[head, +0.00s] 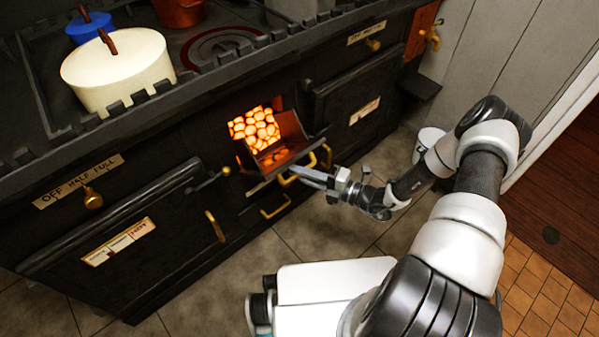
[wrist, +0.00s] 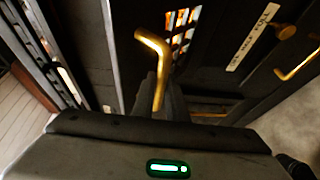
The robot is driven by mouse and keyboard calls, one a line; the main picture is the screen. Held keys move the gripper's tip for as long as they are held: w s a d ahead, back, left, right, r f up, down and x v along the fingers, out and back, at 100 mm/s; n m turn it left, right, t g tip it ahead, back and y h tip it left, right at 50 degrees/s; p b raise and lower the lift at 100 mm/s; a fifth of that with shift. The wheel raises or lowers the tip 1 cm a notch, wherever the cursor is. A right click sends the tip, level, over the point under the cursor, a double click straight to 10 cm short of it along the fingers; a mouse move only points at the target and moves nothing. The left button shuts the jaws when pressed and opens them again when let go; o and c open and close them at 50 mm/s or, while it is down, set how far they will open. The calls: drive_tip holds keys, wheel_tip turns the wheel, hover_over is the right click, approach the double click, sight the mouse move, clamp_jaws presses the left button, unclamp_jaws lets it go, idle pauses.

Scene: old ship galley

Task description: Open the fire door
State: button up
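The fire door (head: 287,132) is in the middle of the black stove front in the head view. It is tilted outward at the top, with glowing coals (head: 254,127) showing behind it. Its brass handle (head: 289,182) is on the outer face; a brass handle also shows close up in the wrist view (wrist: 160,75). My gripper (head: 305,173) reaches in from the right, with its fingertips at the fire door's handle.
Oven doors flank the firebox, left (head: 110,230) and right (head: 362,90). Another brass handle (head: 275,208) is below the fire door. A cream pot (head: 117,75) and a blue pot (head: 88,27) stand on the stove top. Tiled floor (head: 330,235) lies clear before the stove.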

drive_tip(key=o, duration=0.4)
drive_tip(key=shift+r, duration=0.1)
drive_tip(key=shift+o, duration=0.2)
drive_tip(key=shift+w, duration=0.1)
drive_tip(key=shift+r, duration=0.1)
drive_tip(key=p+v, duration=0.2)
drive_tip(key=v, duration=1.5)
drive_tip(key=shift+s+d, duration=0.15)
drive_tip(key=shift+s, duration=0.1)
